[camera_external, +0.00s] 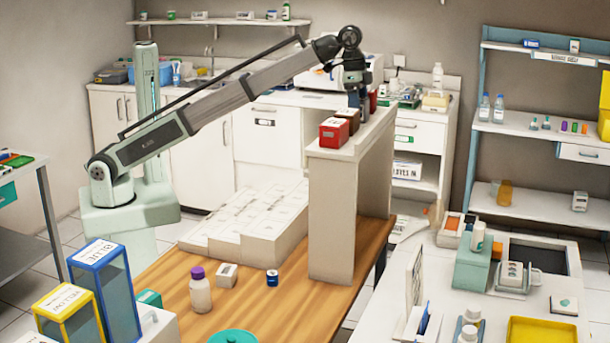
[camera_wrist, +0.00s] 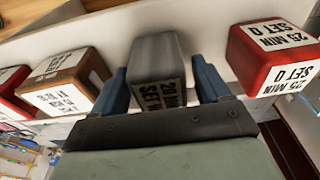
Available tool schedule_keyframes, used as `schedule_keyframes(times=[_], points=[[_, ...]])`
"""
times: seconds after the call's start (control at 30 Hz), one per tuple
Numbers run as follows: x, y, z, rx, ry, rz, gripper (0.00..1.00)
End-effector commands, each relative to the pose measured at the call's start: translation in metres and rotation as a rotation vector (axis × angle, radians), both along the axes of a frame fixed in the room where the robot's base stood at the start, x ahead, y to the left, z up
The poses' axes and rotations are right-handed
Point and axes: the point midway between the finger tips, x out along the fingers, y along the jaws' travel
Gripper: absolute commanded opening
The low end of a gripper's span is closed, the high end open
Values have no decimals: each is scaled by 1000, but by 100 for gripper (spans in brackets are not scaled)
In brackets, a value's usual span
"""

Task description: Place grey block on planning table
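In the external view my gripper (camera_external: 357,100) points down at the top of a tall white stand (camera_external: 332,215); the grey block cannot be made out there. No table is marked as the planning table. A wooden-topped table (camera_external: 300,300) is below the stand, and a white table (camera_external: 500,305) is at the right.
A red block (camera_external: 333,132) and a brown block (camera_external: 348,116) stand on the ledge in front of my gripper, another red block (camera_external: 372,99) behind it. The wooden table holds a purple-capped bottle (camera_external: 200,293), a small white box (camera_external: 227,275) and stepped white racks (camera_external: 262,212).

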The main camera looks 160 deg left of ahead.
Motion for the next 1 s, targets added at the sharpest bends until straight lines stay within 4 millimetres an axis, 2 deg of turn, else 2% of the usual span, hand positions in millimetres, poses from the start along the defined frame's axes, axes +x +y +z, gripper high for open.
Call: schedule_keyframes(times=[0.3,0.47,1.0], points=[[0,0,1,0,0,0,81],[0,0,9,0,0,0,81],[-7,-7,75,-1,1,0,81]])
